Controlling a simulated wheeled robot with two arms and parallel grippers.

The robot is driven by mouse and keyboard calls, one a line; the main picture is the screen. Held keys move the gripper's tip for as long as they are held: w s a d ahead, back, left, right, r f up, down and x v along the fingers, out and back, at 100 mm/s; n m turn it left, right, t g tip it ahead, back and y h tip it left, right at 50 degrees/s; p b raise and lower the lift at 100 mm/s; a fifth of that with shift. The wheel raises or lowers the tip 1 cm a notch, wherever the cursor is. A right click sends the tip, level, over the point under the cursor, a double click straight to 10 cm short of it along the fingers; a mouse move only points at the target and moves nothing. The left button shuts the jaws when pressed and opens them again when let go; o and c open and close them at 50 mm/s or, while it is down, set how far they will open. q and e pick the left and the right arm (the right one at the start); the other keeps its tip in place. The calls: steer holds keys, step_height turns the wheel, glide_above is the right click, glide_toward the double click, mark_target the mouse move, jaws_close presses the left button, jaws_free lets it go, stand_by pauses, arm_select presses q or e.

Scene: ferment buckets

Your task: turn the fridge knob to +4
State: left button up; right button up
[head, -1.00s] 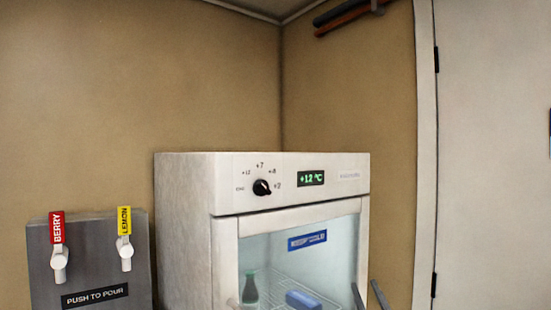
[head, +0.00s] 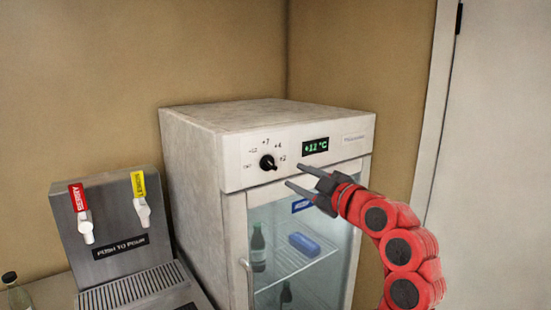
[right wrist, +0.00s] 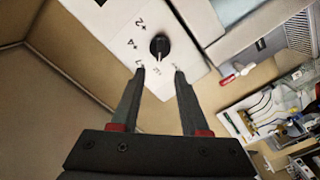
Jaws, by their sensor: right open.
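The white fridge (head: 190,150) has a round black knob (head: 267,163) on its front panel, with temperature marks around it, including +4 (head: 278,146). A pale mark shows on the knob, but which setting it points to is hard to tell. The green display (head: 315,146) reads +12 °C. My right gripper (head: 294,175) is open and empty, just right of and below the knob, its fingertips pointing at it. In the right wrist view the knob (right wrist: 159,46) shows beyond the gap between the open fingertips (right wrist: 159,70), not between them. My left gripper is not in view.
The glass fridge door (head: 270,215) is shut, with bottles and a blue item inside. A bottle (head: 18,292) stands at the lower left.

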mark_target(271, 164)
steer(key=p+x, duration=0.3)
steer(key=x, duration=0.6)
steer(key=shift+w+a+p, duration=0.15)
steer(key=shift+w+p, duration=0.1)
steer(key=shift+p, duration=0.05)
jaws_close()
